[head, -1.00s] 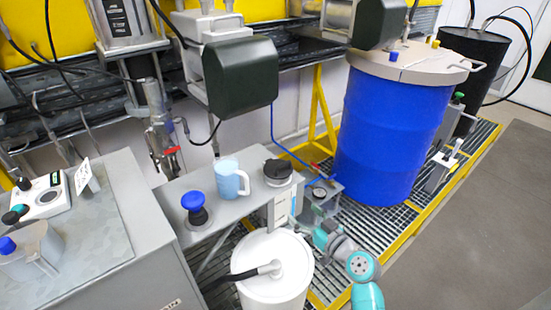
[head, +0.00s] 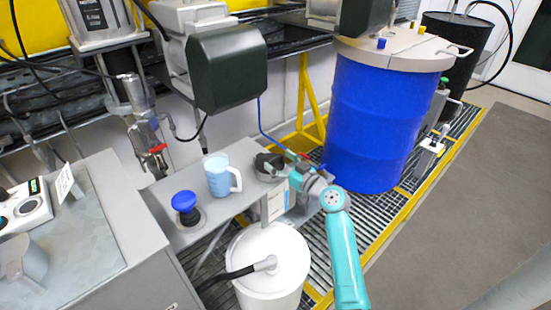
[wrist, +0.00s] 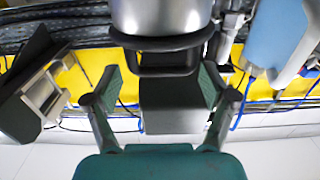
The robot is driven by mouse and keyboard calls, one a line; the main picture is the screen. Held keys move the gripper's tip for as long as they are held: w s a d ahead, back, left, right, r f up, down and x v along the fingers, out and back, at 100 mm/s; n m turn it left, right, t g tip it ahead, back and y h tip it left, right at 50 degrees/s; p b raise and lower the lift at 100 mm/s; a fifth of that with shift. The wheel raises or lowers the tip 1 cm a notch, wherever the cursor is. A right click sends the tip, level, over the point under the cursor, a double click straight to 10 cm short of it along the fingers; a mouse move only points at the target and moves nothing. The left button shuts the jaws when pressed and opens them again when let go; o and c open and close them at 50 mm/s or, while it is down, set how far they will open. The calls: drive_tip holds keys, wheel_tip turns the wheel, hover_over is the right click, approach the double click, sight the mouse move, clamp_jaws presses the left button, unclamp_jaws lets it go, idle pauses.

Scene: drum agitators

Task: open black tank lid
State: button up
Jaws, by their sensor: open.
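A small metal tank with a black lid (head: 266,160) stands on the grey bench in the head view, right of the blue jug. My gripper (head: 294,162) is beside the lid on its right, and my wrist partly covers that side. In the wrist view, a silver cylinder (wrist: 160,14) with a black rim and a black handle loop (wrist: 153,62) is ahead, apparently this tank. My gripper (wrist: 160,78) is open, with one finger on each side of the handle loop. It holds nothing. Whether a finger touches the handle is unclear.
A white drum (head: 270,262) stands in front. A large blue drum (head: 375,122) is behind right. The grey floor (head: 460,190) at right is clear.

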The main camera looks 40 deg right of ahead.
drive_tip(key=shift+w, duration=1)
drive_tip(key=c, duration=1.4)
drive_tip(key=shift+r, duration=0.15)
